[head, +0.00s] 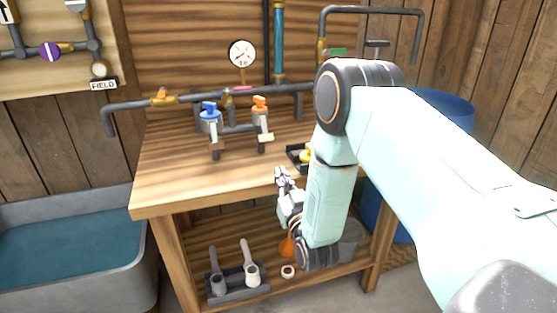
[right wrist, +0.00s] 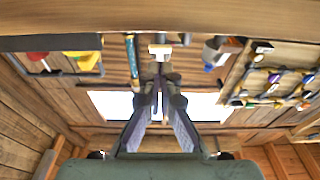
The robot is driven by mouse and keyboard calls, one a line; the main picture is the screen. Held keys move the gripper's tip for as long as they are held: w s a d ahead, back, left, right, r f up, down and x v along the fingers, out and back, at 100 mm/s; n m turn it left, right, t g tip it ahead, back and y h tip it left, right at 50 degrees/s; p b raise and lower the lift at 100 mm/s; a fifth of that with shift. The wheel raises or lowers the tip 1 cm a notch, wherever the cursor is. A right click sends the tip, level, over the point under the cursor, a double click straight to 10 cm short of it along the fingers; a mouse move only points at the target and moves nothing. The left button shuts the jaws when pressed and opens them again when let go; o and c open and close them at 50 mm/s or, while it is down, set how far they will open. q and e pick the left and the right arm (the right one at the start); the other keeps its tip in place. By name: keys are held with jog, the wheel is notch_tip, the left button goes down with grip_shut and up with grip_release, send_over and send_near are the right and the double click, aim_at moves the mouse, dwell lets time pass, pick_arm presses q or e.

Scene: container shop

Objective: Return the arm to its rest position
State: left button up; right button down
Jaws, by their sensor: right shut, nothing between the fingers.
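My right arm (head: 330,205) comes in from the right and bends down in front of the wooden workbench (head: 175,192). My right gripper (head: 282,174) is at the bench's front edge, with its fingers pointing up. It is shut and empty. In the right wrist view the two fingers of the gripper (right wrist: 158,78) meet at their tips, below the bench edge (right wrist: 120,22) across the top. I cannot tell whether the gripper touches the bench. My left gripper is not in view.
The bench carries pipes with a blue-handled valve (head: 210,112), an orange-handled valve (head: 260,106) and a gauge (head: 242,54). A dark tray (head: 294,152) is partly hidden by my arm. A holder (head: 238,290) stands on the lower shelf. A water trough (head: 70,216) is left, a blue barrel (head: 452,107) right.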

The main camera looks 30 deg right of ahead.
jog(key=shift+s+a+f, duration=0.1)
jog(key=shift+s+f, duration=0.3)
jog(key=shift+s, duration=0.05)
jog(key=shift+s+r, duration=0.15)
